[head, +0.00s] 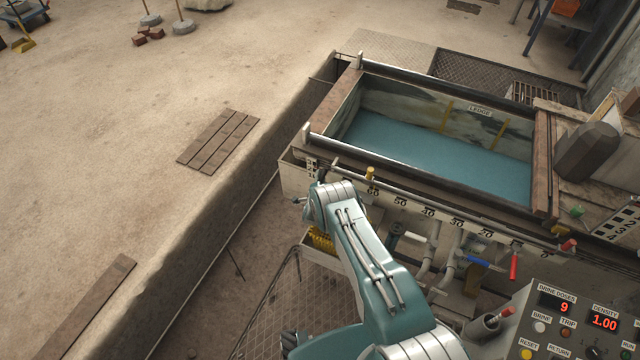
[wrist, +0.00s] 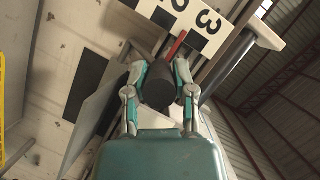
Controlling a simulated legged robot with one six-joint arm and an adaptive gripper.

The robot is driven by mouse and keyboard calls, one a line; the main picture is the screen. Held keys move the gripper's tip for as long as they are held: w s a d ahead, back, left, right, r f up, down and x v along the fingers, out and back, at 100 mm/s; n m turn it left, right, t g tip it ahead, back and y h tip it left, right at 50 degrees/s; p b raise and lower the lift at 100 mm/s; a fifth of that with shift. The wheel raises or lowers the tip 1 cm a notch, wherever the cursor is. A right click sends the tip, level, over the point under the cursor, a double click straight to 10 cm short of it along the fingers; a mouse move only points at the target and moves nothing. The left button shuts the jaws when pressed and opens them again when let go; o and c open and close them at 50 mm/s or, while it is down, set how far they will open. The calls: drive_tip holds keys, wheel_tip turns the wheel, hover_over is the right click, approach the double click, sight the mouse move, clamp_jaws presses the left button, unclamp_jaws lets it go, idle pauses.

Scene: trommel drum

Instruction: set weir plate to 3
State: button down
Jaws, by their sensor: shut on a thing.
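In the wrist view my gripper (wrist: 159,78) is shut on a dark round knob (wrist: 157,92), one finger on each side. A red pointer (wrist: 175,47) stands just beyond the knob. Its tip lies at the black-and-white scale (wrist: 207,42), close to the numeral 3; the exact reading is hard to tell. The numeral 2 is partly cut off at the top edge. In the head view my arm reaches to the near left corner of the water tank, where a small scale (head: 311,169) shows. My wrist hides the knob and fingers there. I cannot tell the weir plate itself apart.
The tank (head: 340,92) holds blue-green water. Along its front run a numbered rail (head: 456,220), pipes and a red-handled valve (head: 513,267). A control panel (head: 575,318) stands at lower right, its displays reading 9 and 1.00. The sandy ground at left is mostly open.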

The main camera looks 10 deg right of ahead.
drive_tip(key=shift+w+d+r, duration=0.1)
drive_tip(key=shift+w+r, duration=0.05)
drive_tip(key=shift+r, duration=0.9)
drive_tip(key=shift+c, duration=2.2)
unclamp_jaws()
drive_tip(key=shift+r, duration=0.1)
drive_tip(key=shift+f, duration=0.2)
drive_tip(key=shift+s+a, duration=0.2)
drive_tip(key=shift+s, duration=0.45)
drive_tip(key=v, duration=1)
drive_tip(key=shift+s+r, duration=0.2)
drive_tip(key=shift+s, duration=0.15)
drive_tip(key=shift+a, duration=0.1)
